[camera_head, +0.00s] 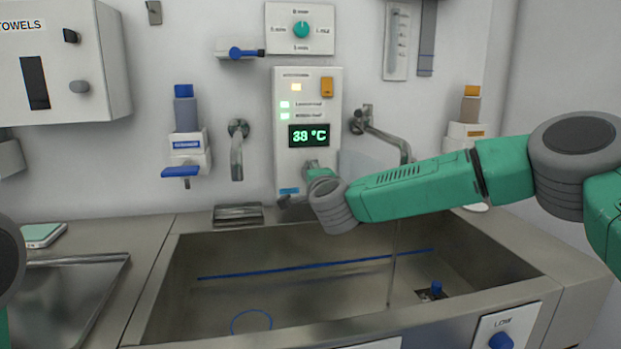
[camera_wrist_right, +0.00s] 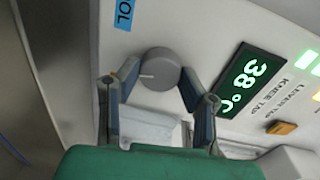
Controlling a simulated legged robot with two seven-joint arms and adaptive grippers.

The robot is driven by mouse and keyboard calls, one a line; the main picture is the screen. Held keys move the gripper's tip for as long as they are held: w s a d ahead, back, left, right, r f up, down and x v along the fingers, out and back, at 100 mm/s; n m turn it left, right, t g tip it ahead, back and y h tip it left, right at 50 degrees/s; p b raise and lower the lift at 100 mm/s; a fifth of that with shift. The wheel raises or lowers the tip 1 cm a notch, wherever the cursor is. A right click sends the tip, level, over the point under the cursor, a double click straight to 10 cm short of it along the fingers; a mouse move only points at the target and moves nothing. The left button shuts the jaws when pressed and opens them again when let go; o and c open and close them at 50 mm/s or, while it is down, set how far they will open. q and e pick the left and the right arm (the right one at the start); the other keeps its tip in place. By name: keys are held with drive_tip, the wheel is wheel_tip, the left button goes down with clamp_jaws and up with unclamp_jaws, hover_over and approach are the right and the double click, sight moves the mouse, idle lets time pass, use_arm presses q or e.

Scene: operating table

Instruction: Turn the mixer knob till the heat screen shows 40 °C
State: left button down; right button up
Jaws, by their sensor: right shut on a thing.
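The heat screen (camera_head: 309,135) on the wall panel reads 38 °C in green digits. It also shows in the right wrist view (camera_wrist_right: 248,82), turned on its side. The mixer knob (camera_wrist_right: 160,68) is grey and round with a pale mark on its rim, beside a blue label. My right gripper (camera_wrist_right: 152,82) has its two fingers on either side of the knob and is shut on it. In the head view my right arm hides most of the knob and the gripper. My left gripper is out of view; only a bit of my left arm shows at the left edge.
A steel sink (camera_head: 290,285) lies below the panel, with water running from the right spout (camera_head: 385,135). A left spout (camera_head: 237,150), a blue-lever dispenser (camera_head: 187,150) and a timer dial (camera_head: 301,29) are on the wall. A tray (camera_head: 65,300) sits at left.

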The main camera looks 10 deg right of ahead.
drive_tip(key=shift+f, duration=0.1)
drive_tip(key=o, duration=1.1)
drive_tip(key=shift+d, duration=0.1)
drive_tip(key=shift+o, duration=0.2)
drive_tip(key=s, duration=1.2)
drive_tip(key=shift+a+r, duration=0.2)
drive_tip(key=shift+r, duration=0.2)
drive_tip(key=shift+f, duration=0.1)
